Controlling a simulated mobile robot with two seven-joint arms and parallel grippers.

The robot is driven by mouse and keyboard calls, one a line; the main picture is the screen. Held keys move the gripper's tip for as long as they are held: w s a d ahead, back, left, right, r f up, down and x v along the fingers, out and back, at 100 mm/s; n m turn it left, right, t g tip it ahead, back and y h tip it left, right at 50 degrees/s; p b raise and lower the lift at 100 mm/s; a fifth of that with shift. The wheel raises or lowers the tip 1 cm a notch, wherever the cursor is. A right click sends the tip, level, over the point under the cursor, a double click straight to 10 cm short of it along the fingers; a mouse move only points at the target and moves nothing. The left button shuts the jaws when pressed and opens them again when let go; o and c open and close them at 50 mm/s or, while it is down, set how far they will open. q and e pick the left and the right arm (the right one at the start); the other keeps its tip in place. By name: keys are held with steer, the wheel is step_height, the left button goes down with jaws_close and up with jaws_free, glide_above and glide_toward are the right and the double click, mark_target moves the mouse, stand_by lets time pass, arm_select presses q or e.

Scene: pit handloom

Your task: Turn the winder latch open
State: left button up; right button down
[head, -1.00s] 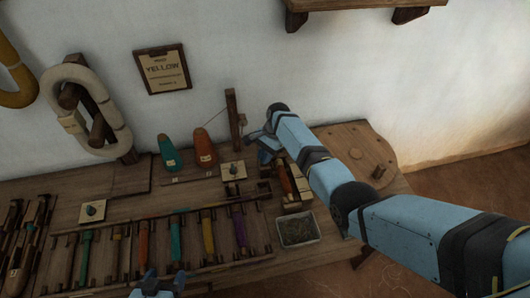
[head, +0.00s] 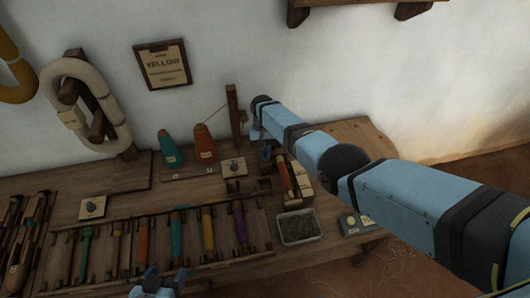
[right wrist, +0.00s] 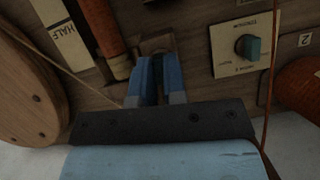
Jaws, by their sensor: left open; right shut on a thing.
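The winder latch, a small dark wooden block (right wrist: 157,44), shows at my right fingertips in the right wrist view. My right gripper (right wrist: 159,72) is shut on it, and the fingers hide much of it, so its turn angle is hard to tell. In the head view my right gripper (head: 265,153) is low beside the wooden post, partly hidden by my arm. The winder's orange bobbin (head: 284,178) lies just right of it, beside a strip marked HALF (right wrist: 66,38). My left gripper (head: 157,283) is open and empty at the bottom edge, over the bench front.
A tension plate with a teal knob (right wrist: 247,47) is close to my right gripper. Orange (head: 204,143) and teal (head: 168,148) cones stand left of the post (head: 233,110). A rack of coloured bobbins (head: 207,232) and a grey tray (head: 299,227) are in front. My arm covers much of the round wheel (right wrist: 28,95).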

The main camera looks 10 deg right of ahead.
steer(key=shift+s+f+n+h, duration=0.2)
steer(key=shift+n+h, duration=0.1)
steer(key=shift+n, duration=0.3)
steer(key=c, duration=1.2)
jaws_free()
steer(key=shift+w, duration=0.1)
steer(key=shift+r, duration=0.15)
steer(key=shift+w+r, duration=0.15)
steer(key=shift+r, duration=0.15)
steer(key=v, duration=1.3)
steer(key=shift+f+p, duration=0.1)
steer(key=shift+p, duration=0.25)
